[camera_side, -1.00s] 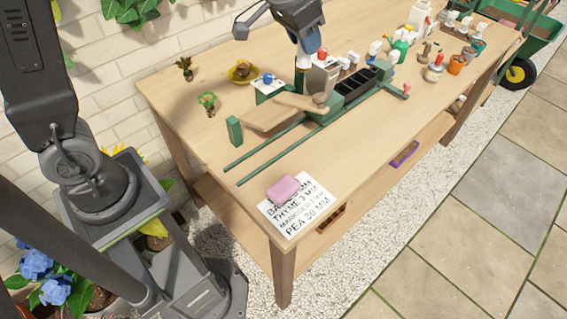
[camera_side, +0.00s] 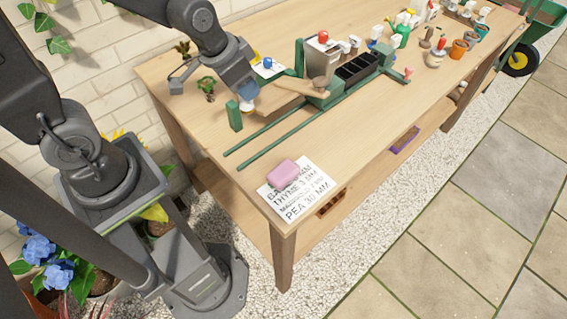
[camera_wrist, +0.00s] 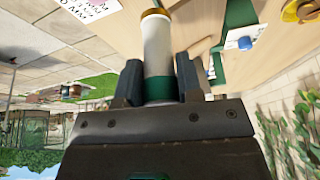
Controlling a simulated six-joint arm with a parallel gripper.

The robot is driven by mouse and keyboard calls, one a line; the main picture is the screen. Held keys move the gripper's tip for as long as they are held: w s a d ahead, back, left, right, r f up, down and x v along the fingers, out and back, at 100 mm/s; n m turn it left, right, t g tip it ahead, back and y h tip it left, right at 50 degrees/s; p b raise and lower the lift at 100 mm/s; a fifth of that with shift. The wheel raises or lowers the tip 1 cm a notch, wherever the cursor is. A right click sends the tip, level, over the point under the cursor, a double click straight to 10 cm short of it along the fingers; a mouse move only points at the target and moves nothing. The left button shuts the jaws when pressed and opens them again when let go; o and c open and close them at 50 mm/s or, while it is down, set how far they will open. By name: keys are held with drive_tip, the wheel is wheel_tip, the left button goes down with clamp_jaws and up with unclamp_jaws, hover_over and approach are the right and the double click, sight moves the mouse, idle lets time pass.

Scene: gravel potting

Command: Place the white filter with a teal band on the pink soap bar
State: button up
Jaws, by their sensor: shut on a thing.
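The pink soap bar (camera_side: 283,174) lies on the near left end of the bench, on the corner of a printed white sheet. My gripper (camera_side: 247,92) is above the bench, behind and left of the soap. In the wrist view my gripper (camera_wrist: 160,88) is shut on the white filter (camera_wrist: 158,45), a white cylinder with a teal band near the jaws and an orange-brown far end. In the side view the filter is mostly hidden by my gripper; only a small pale part shows below it. The filter is apart from the soap.
The printed sheet (camera_side: 299,195) lies at the bench's near edge. Several pots and bottles crowd the far end. The wood around the soap is clear.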

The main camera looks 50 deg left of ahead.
drive_tip(key=shift+w+d+f, duration=0.15)
drive_tip(key=shift+d+f, duration=5.25)
drive_tip(key=shift+d, duration=0.25)
drive_tip(key=shift+f, duration=0.1)
drive_tip(key=o, duration=0.9)
drive_tip(key=shift+o, duration=0.2)
